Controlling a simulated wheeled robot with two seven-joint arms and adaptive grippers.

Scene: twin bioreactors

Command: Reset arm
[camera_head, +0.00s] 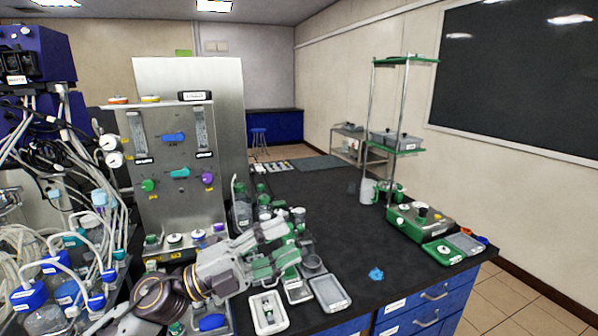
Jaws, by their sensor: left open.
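My left arm comes in from the lower left. Its grey gripper (286,245) points right over the black bench (335,225), with its two fingers apart and nothing seen between them. It hides part of the bottles and small items behind and below it. The steel bioreactor panel (178,150), with coloured knobs and two flow tubes, stands behind the gripper to the left. My right gripper is not in view.
Blue-capped bottles (30,298) and many tubes crowd the left. Grey trays (329,293) and a white tray (268,312) lie at the front edge. A green-and-steel device (420,222) and a green-shelved rack (398,150) stand right. The bench middle is mostly clear.

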